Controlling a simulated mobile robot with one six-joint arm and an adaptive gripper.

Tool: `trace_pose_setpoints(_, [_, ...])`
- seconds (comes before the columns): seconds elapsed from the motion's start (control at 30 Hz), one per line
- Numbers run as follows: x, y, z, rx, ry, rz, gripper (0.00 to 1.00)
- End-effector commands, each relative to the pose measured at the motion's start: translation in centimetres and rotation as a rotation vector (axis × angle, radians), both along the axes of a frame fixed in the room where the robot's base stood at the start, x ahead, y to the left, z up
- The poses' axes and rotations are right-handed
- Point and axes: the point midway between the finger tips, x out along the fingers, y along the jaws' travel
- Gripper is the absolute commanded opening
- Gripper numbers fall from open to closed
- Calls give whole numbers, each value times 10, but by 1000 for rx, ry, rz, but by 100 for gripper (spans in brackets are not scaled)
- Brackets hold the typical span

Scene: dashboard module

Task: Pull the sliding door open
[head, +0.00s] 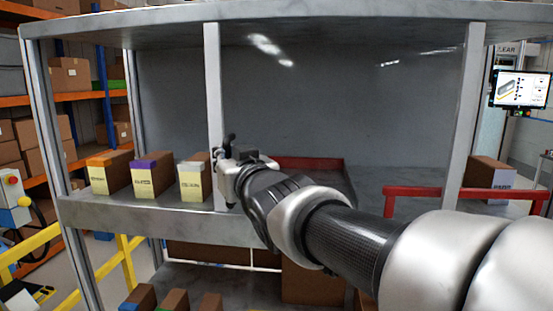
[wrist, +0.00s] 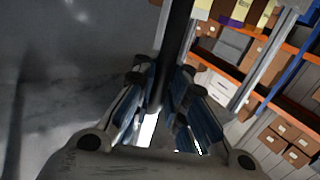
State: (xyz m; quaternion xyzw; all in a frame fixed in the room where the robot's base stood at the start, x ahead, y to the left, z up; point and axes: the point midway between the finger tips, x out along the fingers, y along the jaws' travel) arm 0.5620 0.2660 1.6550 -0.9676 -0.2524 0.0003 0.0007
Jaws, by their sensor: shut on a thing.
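The sliding door shows in the head view as a clear panel with a pale upright frame bar (head: 213,85) on its left and another upright (head: 466,110) to the right. A small dark handle (head: 229,143) stands at the left frame bar. My gripper (head: 226,160) is at this bar, shut on the handle. In the wrist view my gripper (wrist: 163,82) has its fingers on both sides of a dark upright bar (wrist: 177,40). The exact contact is partly hidden by the fingers.
Boxes with orange, purple and pale green tops (head: 150,175) stand on the shelf left of the bar. A red tray (head: 310,163) lies behind my arm. A red rail (head: 412,191) runs at right. A monitor (head: 519,89) hangs at far right.

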Motion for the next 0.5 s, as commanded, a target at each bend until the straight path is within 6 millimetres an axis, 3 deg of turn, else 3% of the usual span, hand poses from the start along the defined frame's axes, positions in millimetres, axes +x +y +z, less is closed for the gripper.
trace_pose_setpoints(0.23, [0,1,-3,-3,5,1,0])
trace_pose_setpoints(0.27, [0,1,-3,-3,5,1,11])
trace_pose_setpoints(0.3, [0,1,-3,-3,5,1,14])
trace_pose_setpoints(0.4, [0,1,-3,-2,4,1,20])
trace_pose_setpoints(0.5, [0,1,-2,-1,3,1,21])
